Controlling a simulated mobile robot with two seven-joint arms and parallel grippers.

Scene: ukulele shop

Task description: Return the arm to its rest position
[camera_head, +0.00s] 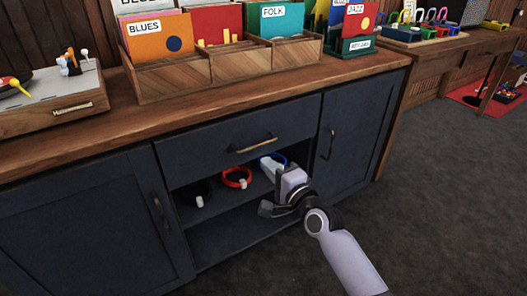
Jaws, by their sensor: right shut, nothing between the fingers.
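My right arm comes in from the lower right, its pale forearm angled up and to the left. My right gripper (269,206) is shut and empty, in front of the open cubby of the dark blue cabinet (85,225). On the cubby shelf lie a dark looped item (197,194) with a white tab, a red looped item (236,179) with a white tab, and a blue and white looped item (267,163). The last is partly hidden by my gripper. My left gripper is out of view.
A closed drawer (240,140) sits above the cubby, with doors either side. The wooden countertop (200,110) holds a record crate (225,68), a stand (355,46) and a turntable (50,100). Grey floor (450,200) is clear at the right. Another table (450,45) stands beyond.

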